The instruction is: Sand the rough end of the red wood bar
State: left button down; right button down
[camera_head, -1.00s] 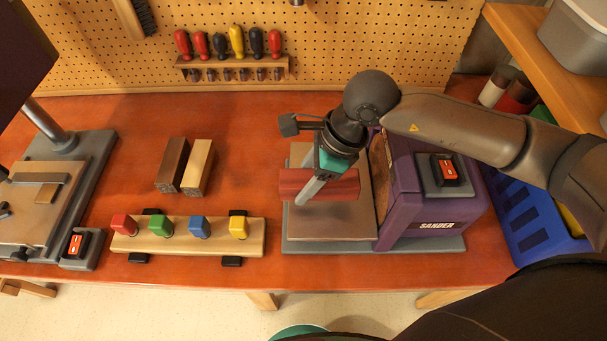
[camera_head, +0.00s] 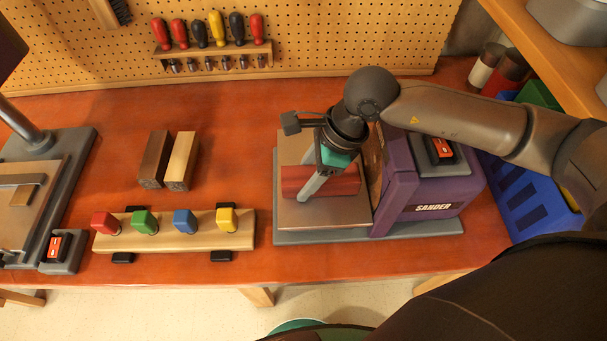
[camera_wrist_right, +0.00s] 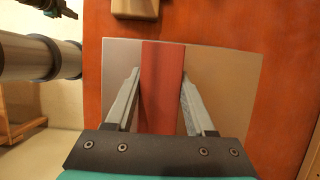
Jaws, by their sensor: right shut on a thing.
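The red wood bar (camera_head: 335,181) lies level over the sander's flat table (camera_head: 300,213), its right end close to the upright sanding disc (camera_head: 373,165). I cannot tell whether that end touches the disc. My right gripper (camera_head: 306,194) is shut on the bar from above. The right wrist view shows the bar (camera_wrist_right: 162,85) between the two fingers (camera_wrist_right: 161,92). The purple sander (camera_head: 415,200) has a red switch (camera_head: 440,149) on a grey box on top. My left gripper is not in view.
A brown block (camera_head: 153,160) and a pale block (camera_head: 181,161) stand left of the sander. In front of them is a wooden rack (camera_head: 165,241) with coloured knobs. A drill press base (camera_head: 75,190) is at far left, a blue bin (camera_head: 530,195) at right.

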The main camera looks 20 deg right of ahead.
jog(key=shift+s+d+b, duration=0.15)
jog(key=shift+s+d, duration=0.05)
jog(key=shift+d, duration=0.45)
jog(key=shift+s+d+b, duration=0.15)
jog(key=shift+d, duration=0.5)
jog(key=shift+s+a+f+b, duration=0.1)
jog(key=shift+s+b, duration=0.5)
dwell(0.3)
jog(key=shift+w+b, duration=0.45)
jog(key=shift+b, duration=0.1)
dwell(0.4)
jog(key=shift+w+a+b, duration=0.25)
jog(key=shift+w+a, duration=0.05)
jog(key=shift+a, duration=0.65)
jog(key=shift+w+a+b, duration=0.2)
jog(key=shift+w+a, duration=0.05)
jog(key=shift+a, duration=0.7)
jog(key=shift+r+p, duration=2.65)
jog(key=shift+r, duration=2)
